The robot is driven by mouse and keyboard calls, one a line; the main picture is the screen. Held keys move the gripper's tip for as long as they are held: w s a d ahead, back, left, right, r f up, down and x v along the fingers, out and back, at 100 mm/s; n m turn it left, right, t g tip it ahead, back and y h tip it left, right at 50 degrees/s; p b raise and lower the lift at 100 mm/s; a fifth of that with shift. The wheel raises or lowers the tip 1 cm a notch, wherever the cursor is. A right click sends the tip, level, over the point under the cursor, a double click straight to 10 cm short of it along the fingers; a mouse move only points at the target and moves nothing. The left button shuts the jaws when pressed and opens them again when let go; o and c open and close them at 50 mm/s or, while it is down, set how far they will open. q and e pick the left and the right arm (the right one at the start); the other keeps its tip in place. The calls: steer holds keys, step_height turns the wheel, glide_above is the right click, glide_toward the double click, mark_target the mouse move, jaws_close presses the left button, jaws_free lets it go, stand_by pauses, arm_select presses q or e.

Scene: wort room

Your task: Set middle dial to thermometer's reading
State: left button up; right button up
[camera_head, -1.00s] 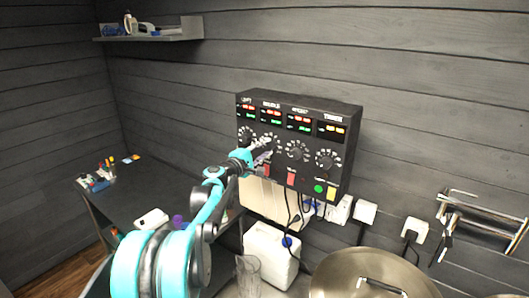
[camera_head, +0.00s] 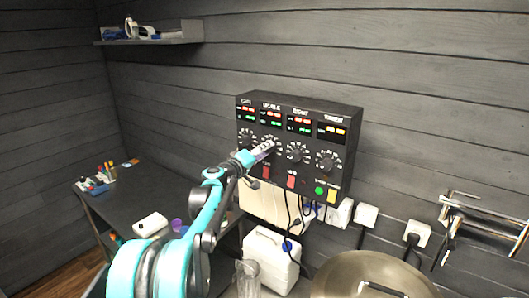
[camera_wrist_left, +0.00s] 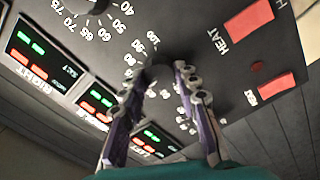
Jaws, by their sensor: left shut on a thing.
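A black control box (camera_head: 308,175) on the wall carries a row of dials under red and green displays. The middle dial (camera_wrist_left: 158,76) sits between the fingertips of my left gripper (camera_wrist_left: 158,88) in the left wrist view, and the fingers are shut on it. In the head view my left gripper (camera_head: 265,148) reaches the box and covers most of that dial. The right dial (camera_head: 295,153) stands beside it, with the timer dial (camera_head: 328,161) farther right. The display digits are too small to read surely. I cannot make out a thermometer. My right gripper is out of view.
Red switches (camera_head: 291,181) sit below the dials, with a green button (camera_head: 319,190) and a yellow one (camera_head: 332,196). Below are cables, a white canister (camera_head: 268,258), a clear glass (camera_head: 248,282) and a steel pot (camera_head: 345,275). A dark table (camera_head: 135,190) stands left.

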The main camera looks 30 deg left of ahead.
arm_select(q)
steer(key=shift+d+f, duration=0.1)
stand_by(0.4)
steer(key=o, duration=1.2)
steer(key=shift+c, duration=0.2)
steer(key=s+a, duration=0.1)
steer(key=s, duration=1.1)
